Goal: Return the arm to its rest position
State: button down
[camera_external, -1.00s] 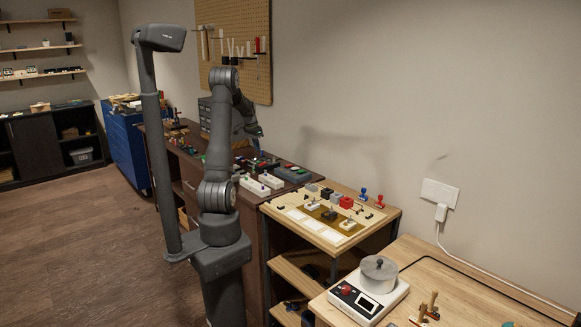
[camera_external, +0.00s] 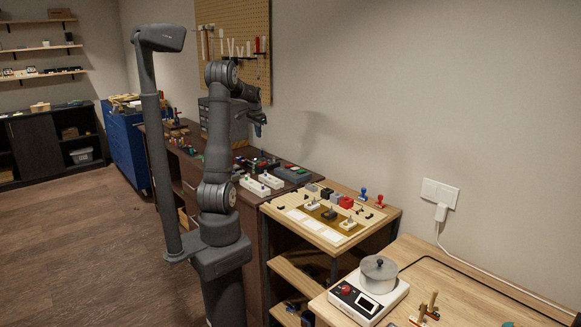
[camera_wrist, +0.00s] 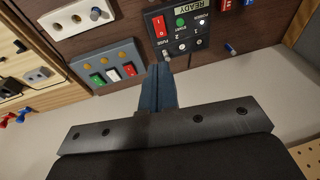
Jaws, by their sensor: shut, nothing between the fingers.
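My gripper (camera_external: 258,130) hangs from my raised arm above the dark workbench, with its fingers pointing down. In the wrist view my gripper (camera_wrist: 160,75) shows two blue-grey fingers pressed together, with nothing between them. The fingers are clear of the bench in the external view. My arm is bent, its elbow high in front of the pegboard.
Under my gripper in the wrist view are a black switch box (camera_wrist: 178,35), a grey box with coloured switches (camera_wrist: 112,68) and a white box (camera_wrist: 80,17). A pegboard (camera_external: 240,30) hangs behind. A light wooden board (camera_external: 290,222) with small parts and a scale with a pot (camera_external: 378,275) stand to the right.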

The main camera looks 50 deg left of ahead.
jog(key=d+x, duration=0.1)
jog(key=x, duration=0.9)
jog(key=v, duration=0.9)
jog(key=shift+r+y, duration=0.25)
jog(key=shift+y, duration=0.15)
